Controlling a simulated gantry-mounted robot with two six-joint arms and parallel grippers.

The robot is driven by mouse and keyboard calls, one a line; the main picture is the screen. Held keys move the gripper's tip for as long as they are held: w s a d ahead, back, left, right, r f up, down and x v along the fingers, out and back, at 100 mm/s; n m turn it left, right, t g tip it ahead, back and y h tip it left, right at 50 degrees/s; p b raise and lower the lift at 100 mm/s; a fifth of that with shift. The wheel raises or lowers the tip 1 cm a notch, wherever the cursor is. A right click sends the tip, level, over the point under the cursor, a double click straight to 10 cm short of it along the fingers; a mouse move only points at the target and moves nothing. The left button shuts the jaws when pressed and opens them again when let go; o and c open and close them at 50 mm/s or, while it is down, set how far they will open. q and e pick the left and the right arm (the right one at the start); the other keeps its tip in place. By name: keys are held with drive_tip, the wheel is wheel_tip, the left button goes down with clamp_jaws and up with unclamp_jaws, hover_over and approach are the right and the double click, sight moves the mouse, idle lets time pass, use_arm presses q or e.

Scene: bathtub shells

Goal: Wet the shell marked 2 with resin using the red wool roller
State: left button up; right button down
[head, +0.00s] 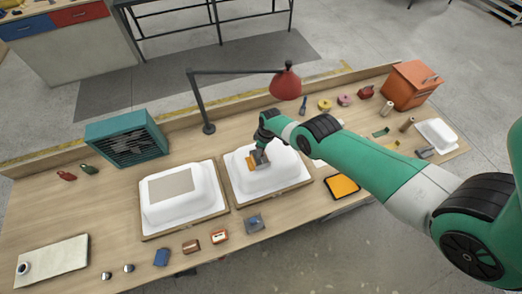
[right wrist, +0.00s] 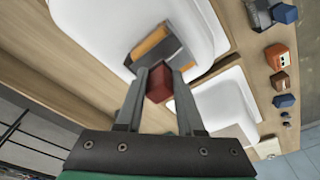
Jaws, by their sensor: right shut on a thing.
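Two white bathtub shells lie on wooden boards: the left shell (head: 180,208), with a beige patch on top, and the right shell (head: 278,183). I cannot read a number on either. My right gripper (head: 260,150) is over the right shell, shut on a tool (head: 254,161). In the right wrist view, my gripper (right wrist: 160,82) grips the tool's dark red block (right wrist: 159,86); a grey plate with orange parts (right wrist: 150,42) extends over the shell (right wrist: 100,22). I cannot tell whether it touches the shell or is the red wool roller. My left gripper is not in view.
A red lamp (head: 285,84) stands behind the right shell, and a teal fan heater (head: 127,140) stands at back left. An orange-filled black tray (head: 342,187) lies right of the shell. A white tray (head: 436,134) and an orange cabinet (head: 411,85) are at right. Small blocks line the front.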

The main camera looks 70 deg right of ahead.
idle(0.5)
drive_tip(key=shift+s+d+p, duration=0.4)
drive_tip(key=shift+s+d, duration=0.65)
drive_tip(key=shift+s, duration=0.1)
drive_tip(key=shift+s+d, duration=1.6)
drive_tip(key=shift+s, duration=0.05)
drive_tip(key=shift+s+d, duration=1)
drive_tip(key=shift+s+d+f+b, duration=0.1)
drive_tip(key=shift+s+d+b, duration=0.2)
drive_tip(key=shift+s+d, duration=0.95)
drive_tip(key=shift+w+a+p, duration=0.35)
drive_tip(key=shift+w+a, duration=0.75)
drive_tip(key=shift+a, duration=0.05)
drive_tip(key=shift+w+a, duration=1.35)
drive_tip(key=shift+w, duration=0.05)
drive_tip(key=shift+w+a, duration=1.2)
drive_tip(key=shift+w, duration=0.05)
